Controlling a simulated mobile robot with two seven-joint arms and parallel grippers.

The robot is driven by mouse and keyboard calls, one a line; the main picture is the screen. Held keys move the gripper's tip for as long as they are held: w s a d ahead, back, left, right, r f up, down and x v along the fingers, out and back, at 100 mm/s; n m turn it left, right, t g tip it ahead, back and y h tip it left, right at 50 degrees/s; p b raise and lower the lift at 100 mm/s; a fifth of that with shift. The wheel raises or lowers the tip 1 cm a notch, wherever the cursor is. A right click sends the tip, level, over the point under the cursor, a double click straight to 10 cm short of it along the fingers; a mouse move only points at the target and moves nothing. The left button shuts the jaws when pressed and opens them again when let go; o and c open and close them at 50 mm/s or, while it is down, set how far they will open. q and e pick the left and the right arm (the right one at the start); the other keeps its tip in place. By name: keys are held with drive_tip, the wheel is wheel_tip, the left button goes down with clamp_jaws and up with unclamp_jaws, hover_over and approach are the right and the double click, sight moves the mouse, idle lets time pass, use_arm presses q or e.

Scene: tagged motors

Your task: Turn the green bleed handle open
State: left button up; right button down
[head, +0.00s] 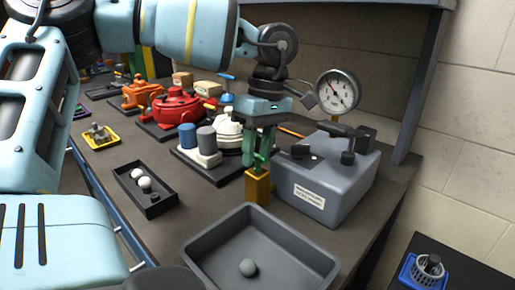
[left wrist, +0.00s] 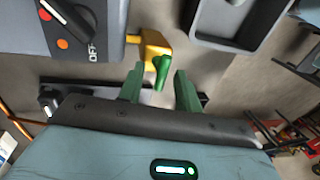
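The green bleed handle (head: 260,162) sits on a yellow valve body (head: 257,187) at the left front of a grey unit (head: 325,190). My left gripper (head: 259,150) is above the valve, pointing down, and partly hides the handle. In the left wrist view, the handle (left wrist: 161,72) shows between the two green fingertips of my left gripper (left wrist: 160,70), with gaps on both sides. The gripper is open and not closed on it. The yellow valve body (left wrist: 152,46) and the unit's dial marked OFF (left wrist: 70,18) also show there. My right gripper is not in view.
A grey tray (head: 205,245) with a ball stands in front of the valve. A gauge (head: 337,91) rises behind the grey unit. Left are a black tray (head: 155,208), capacitor-like cylinders (head: 206,140) and a red motor (head: 178,107). A blue basket (head: 425,270) is lower right.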

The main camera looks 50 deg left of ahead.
use_arm(q)
drive_tip(key=shift+c, duration=0.3)
clamp_jaws()
